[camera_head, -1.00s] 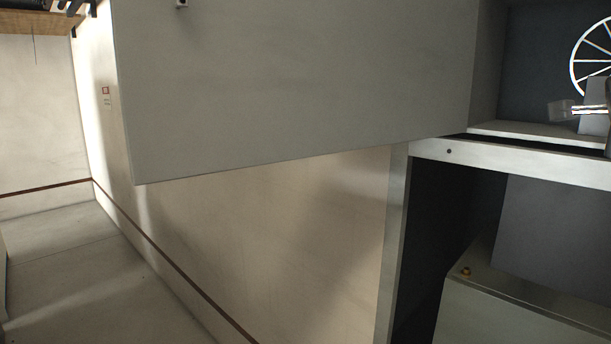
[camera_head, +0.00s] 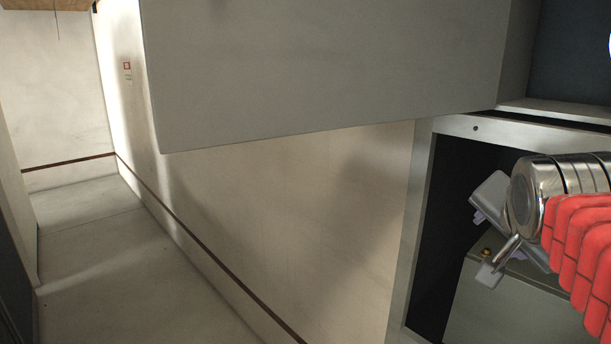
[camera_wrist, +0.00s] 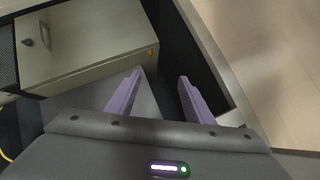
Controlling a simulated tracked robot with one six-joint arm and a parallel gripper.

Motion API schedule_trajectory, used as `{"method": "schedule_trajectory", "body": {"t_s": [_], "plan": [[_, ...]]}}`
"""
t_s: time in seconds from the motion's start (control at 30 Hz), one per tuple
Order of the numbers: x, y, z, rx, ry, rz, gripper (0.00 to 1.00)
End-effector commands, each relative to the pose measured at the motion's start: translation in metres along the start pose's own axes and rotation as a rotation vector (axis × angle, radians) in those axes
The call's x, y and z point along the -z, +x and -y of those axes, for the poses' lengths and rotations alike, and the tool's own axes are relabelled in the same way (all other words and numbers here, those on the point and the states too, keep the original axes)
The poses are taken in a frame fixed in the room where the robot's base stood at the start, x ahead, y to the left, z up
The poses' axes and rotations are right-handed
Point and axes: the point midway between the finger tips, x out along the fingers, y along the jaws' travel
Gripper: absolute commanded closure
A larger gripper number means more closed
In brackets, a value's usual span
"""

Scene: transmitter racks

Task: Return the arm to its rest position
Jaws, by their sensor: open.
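My arm shows at the right of the head view, with a metal joint and a red ribbed sleeve (camera_head: 585,250). My gripper (camera_head: 484,245) is at its end, in front of the lower opening of the rack. In the wrist view my gripper (camera_wrist: 160,76) has its two purple fingers spread apart, with nothing between them. A grey-green box with a small yellow mark (camera_wrist: 85,45) lies beyond the fingers. That box also shows in the head view (camera_head: 505,310), partly hidden by the arm.
A large grey panel (camera_head: 320,70) hangs open across the upper middle. The rack's pale frame (camera_head: 415,230) borders the lower opening. A beige wall (camera_head: 290,210) and bare floor (camera_head: 130,275) lie to the left.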

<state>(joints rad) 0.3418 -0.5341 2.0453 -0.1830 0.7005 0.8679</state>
Motion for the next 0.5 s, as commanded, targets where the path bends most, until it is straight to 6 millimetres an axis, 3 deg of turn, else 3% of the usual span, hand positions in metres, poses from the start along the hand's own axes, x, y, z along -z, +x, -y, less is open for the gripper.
{"method": "schedule_trajectory", "body": {"t_s": [0.03, 0.2, 0.5], "plan": [[-0.028, 0.000, -0.003, 0.004, -0.078, 0.050, 0.53], [-0.113, -0.001, -0.020, 0.025, -0.358, 0.208, 0.53], [-0.247, -0.017, -0.069, 0.128, -0.840, 0.464, 0.53]]}}
